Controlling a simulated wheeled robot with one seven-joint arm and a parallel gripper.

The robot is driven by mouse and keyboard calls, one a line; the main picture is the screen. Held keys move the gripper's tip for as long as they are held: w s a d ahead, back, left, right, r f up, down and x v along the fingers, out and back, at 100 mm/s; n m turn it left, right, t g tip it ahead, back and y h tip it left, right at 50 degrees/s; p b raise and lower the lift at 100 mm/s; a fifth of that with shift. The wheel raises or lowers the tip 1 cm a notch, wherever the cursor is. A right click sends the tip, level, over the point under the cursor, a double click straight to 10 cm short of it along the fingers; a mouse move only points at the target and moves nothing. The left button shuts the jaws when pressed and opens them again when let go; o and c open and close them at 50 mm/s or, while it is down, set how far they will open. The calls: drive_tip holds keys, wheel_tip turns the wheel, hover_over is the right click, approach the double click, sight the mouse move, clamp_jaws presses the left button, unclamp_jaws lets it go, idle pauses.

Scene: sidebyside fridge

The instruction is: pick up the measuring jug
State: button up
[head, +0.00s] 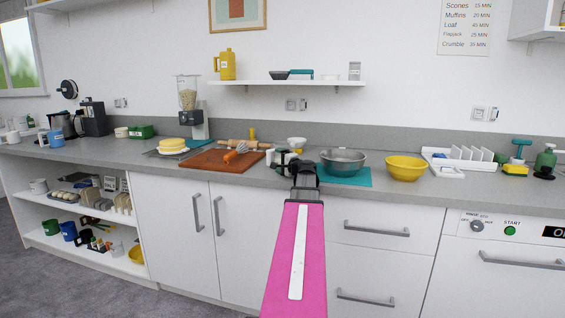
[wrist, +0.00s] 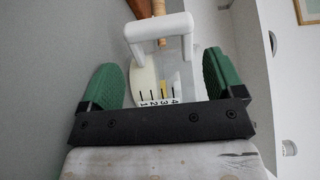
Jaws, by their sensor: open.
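The measuring jug (wrist: 177,75) is in the wrist view, a clear body with a white handle (wrist: 160,29) and a dark number scale. My gripper (wrist: 165,80) is open, with one green finger on each side of the jug. A gap shows between the jug and each finger. In the head view my gripper (head: 284,158) is at the counter, left of the metal bowl. The jug is mostly hidden there behind the gripper, and only a small white part (head: 283,151) shows.
A metal bowl (head: 343,160) on a teal mat (head: 350,179) stands close to the right. A yellow bowl (head: 406,168) is farther right.

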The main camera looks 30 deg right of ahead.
drive_tip(key=shift+w+a, duration=0.15)
drive_tip(key=shift+w, duration=1.3)
drive_tip(key=shift+w+a, duration=0.1)
drive_tip(key=shift+w, duration=1.35)
drive_tip(key=c, duration=0.8)
